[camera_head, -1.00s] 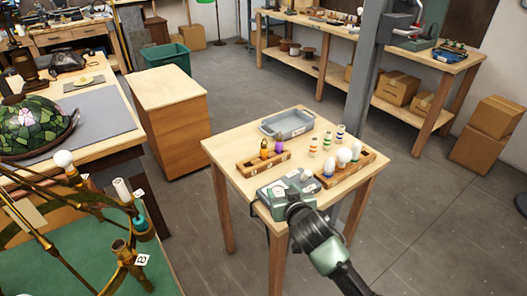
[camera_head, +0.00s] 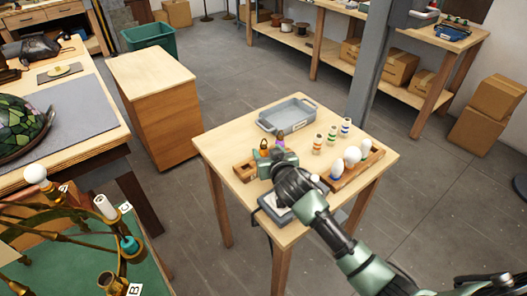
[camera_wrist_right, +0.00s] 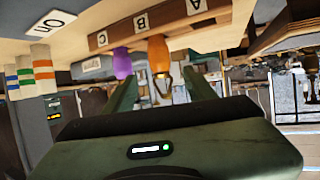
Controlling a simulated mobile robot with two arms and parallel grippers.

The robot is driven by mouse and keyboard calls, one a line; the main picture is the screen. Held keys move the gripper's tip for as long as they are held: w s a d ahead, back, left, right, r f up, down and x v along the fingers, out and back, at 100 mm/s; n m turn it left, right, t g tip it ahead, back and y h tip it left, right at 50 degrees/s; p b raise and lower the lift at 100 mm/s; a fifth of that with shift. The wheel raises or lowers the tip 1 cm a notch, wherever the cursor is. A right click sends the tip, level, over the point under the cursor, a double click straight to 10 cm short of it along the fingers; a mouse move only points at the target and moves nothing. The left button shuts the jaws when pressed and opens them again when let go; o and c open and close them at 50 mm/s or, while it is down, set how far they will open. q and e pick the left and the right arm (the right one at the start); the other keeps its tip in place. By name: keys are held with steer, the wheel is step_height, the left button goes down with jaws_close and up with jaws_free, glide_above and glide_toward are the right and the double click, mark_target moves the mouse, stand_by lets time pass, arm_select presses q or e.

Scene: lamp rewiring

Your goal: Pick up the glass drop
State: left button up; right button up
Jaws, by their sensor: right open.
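An orange glass drop (camera_head: 264,147) and a purple glass drop (camera_head: 280,137) stand side by side at a small wooden rack (camera_head: 243,170) on the small table. My right gripper (camera_head: 279,158) is just in front of them and partly hides them and the rack. In the right wrist view, which is upside down, the open jaws (camera_wrist_right: 162,92) point at the orange drop (camera_wrist_right: 159,55). The purple drop (camera_wrist_right: 122,62) is close to one finger; I cannot tell whether they touch. The rack (camera_wrist_right: 165,18) carries letter labels. My left gripper is out of view.
A grey tray (camera_head: 287,114) stands behind the rack. Striped cylinders (camera_head: 331,136) and a wooden holder with white bulbs (camera_head: 357,169) are to the right. A grey device (camera_head: 271,203) lies under my right arm. A lamp frame (camera_head: 107,283) is at lower left.

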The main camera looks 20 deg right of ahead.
mark_target(264, 146)
steer(key=x, duration=0.2)
steer(key=shift+w+r+p, duration=0.1)
steer(key=shift+w+p, duration=0.25)
steer(key=shift+w, duration=0.05)
steer(key=shift+x, duration=1.05)
steer(key=shift+a, duration=0.1)
steer(key=shift+s, duration=0.1)
jaws_close()
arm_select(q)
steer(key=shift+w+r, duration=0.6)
arm_select(e)
steer(key=shift+r, duration=0.35)
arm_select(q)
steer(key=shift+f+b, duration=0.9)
arm_select(e)
step_height(264, 146, up, 19)
